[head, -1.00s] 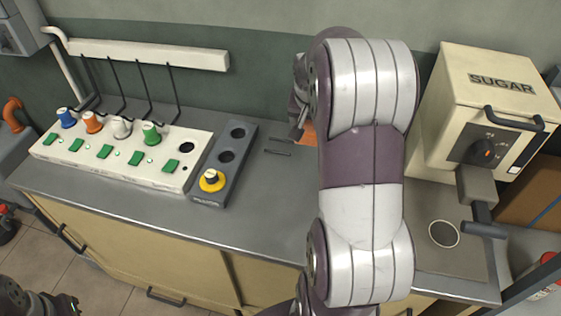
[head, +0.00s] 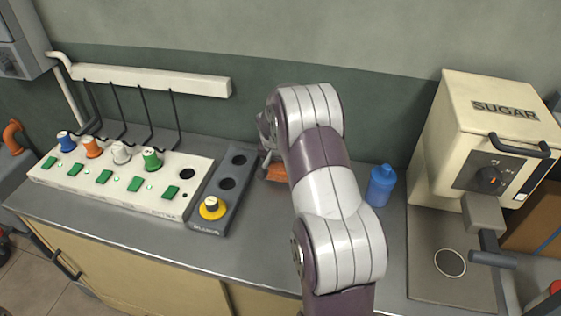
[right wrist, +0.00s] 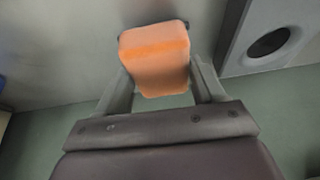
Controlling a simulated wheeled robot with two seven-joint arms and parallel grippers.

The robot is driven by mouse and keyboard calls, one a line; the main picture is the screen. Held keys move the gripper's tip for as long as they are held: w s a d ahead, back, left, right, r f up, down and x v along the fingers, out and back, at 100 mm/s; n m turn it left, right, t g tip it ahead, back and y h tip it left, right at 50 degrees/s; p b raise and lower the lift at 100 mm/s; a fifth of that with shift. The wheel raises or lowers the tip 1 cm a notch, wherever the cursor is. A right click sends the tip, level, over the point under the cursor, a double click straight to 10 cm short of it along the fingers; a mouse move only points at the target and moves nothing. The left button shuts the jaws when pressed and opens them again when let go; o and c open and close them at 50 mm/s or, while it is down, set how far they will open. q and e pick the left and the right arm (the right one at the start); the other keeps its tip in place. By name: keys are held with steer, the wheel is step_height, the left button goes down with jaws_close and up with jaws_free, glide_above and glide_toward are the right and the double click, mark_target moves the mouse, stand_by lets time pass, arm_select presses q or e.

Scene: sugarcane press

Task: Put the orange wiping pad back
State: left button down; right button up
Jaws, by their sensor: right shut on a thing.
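The orange wiping pad (right wrist: 155,62) is held between the two fingers of my right gripper (right wrist: 160,72) in the right wrist view. In the head view, the pad (head: 277,172) shows in part beside my right arm, low over the counter, right of the dark grey holder. My right gripper (head: 268,145) is mostly hidden behind its own arm there. Whether the pad touches the counter is unclear. A dark bit shows behind the pad's corner in the wrist view. My left gripper is not in view.
The dark grey holder (head: 232,183) with round holes and a yellow-black knob stands close left of the pad. Further left is a white panel (head: 172,203) with coloured knobs. A blue bottle (head: 381,186) and the sugar machine (head: 490,120) stand right.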

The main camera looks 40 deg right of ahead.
steer(key=shift+f, duration=0.2)
steer(key=o, duration=1.1)
steer(key=v, duration=1.2)
steer(key=s+a+f+n+y, duration=0.1)
steer(key=s+a+f+n, duration=0.1)
steer(key=s+a, duration=0.4)
steer(key=s+a+f+n+g+y, duration=0.1)
steer(key=s+a+f+n, duration=0.1)
steer(key=s+a+n, duration=0.3)
steer(key=s+a+f+n+y, duration=0.1)
steer(key=s+a+f+n, duration=0.1)
steer(key=s+a, duration=0.4)
steer(key=shift+s+a+f+n+g+p, duration=0.2)
steer(key=shift+a+n, duration=0.25)
steer(key=shift+a, duration=0.5)
steer(key=shift+s+a+f+n+g+p, duration=0.15)
steer(key=shift+a+n, duration=0.3)
steer(key=shift+a, duration=0.45)
steer(key=shift+w, duration=0.1)
